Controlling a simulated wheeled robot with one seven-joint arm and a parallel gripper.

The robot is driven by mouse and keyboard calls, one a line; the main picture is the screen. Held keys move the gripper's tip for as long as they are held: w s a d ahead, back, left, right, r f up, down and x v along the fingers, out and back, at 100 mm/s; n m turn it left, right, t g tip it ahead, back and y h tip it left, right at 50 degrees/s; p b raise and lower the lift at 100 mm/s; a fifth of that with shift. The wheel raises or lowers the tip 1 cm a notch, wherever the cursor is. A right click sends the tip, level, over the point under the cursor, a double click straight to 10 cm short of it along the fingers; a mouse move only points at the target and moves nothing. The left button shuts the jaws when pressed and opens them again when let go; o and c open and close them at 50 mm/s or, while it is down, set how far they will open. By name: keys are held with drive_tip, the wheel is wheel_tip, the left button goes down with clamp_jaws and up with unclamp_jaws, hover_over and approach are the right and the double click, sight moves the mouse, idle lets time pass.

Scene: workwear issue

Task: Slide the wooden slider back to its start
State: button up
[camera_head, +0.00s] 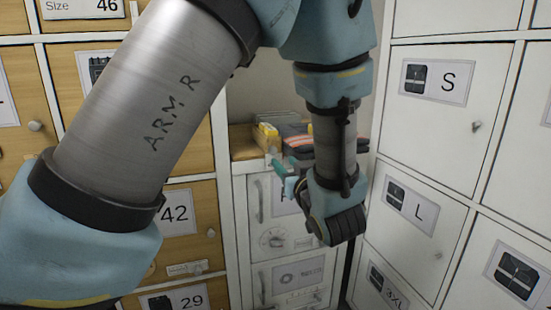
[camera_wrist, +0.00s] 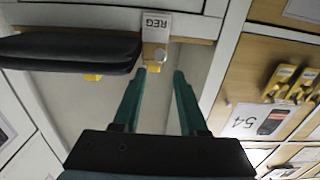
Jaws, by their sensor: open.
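In the wrist view, a small light wooden piece with a round pale knob (camera_wrist: 155,53), which looks like the wooden slider, sits beside a white tag reading REG. My gripper (camera_wrist: 160,73) is open, its two teal fingers pointing at this piece. The tips are close to the knob, one near each side; I cannot tell whether they touch it. In the head view my gripper (camera_head: 281,172) is at the top front of the white cabinet (camera_head: 239,215). The slider cannot be made out clearly there, and my arm hides part of the cabinet.
Dark folded clothing (camera_head: 298,134) with an orange stripe and a yellow item (camera_head: 267,130) lie on the cabinet top. The clothing (camera_wrist: 70,50) is close on the left in the wrist view. White lockers (camera_head: 435,90) stand close on the right, wooden lockers (camera_head: 205,240) on the left.

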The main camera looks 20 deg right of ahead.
sight(274, 151)
drive_tip(key=w, duration=0.5)
drive_tip(key=w+d, duration=0.1)
drive_tip(key=w, duration=0.2)
clamp_jaws()
idle(1.3)
